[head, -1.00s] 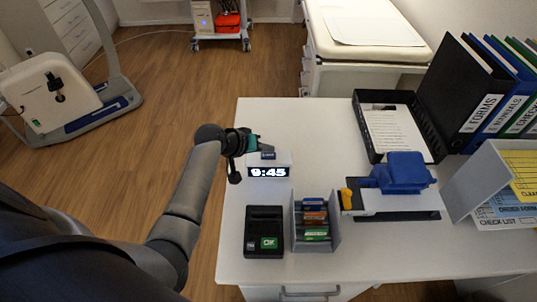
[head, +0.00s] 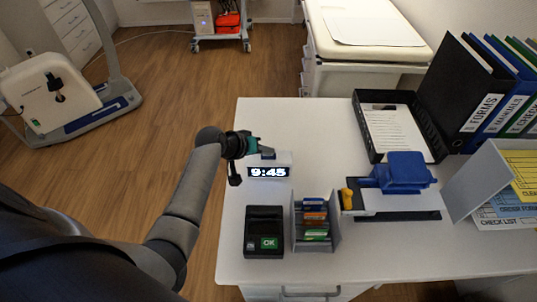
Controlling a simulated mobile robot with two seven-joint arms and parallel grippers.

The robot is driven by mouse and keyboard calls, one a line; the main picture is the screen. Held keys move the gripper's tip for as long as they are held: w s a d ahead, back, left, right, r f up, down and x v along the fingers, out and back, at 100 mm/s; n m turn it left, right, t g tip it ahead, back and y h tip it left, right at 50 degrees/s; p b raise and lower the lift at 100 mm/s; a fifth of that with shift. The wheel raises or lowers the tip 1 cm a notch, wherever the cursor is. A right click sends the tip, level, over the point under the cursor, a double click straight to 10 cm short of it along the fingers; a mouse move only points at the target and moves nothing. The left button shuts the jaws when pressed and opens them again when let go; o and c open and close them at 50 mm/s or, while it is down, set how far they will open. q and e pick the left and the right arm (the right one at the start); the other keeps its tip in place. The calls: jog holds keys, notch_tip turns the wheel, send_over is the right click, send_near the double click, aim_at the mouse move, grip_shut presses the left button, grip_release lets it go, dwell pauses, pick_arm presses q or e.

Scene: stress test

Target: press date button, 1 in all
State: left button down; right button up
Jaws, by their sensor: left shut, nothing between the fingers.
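A small white clock (head: 284,172) with a dark display reading 9:45 stands at the left side of the white desk. A small dark blue button (head: 268,155) sits on top of it; its lettering is too small to read here. My left gripper (head: 257,147) is shut and empty, with its teal fingers just behind and above the button. I cannot tell whether the fingertips touch the button. My right gripper is not in view.
In front of the clock are a black device with a green OK key (head: 264,243) and a card holder (head: 327,235). A blue device (head: 403,174), black tray (head: 364,130) and binders (head: 470,90) stand to the right.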

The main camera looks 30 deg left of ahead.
aim_at(266, 158)
pick_arm(q)
jog(key=shift+f, duration=0.35)
dwell(0.4)
jog(key=shift+r+p, duration=0.8)
jog(key=shift+p, duration=0.05)
notch_tip(266, 158, up, 5)
jog(key=p, duration=0.5)
jog(key=shift+r, duration=0.1)
dwell(0.6)
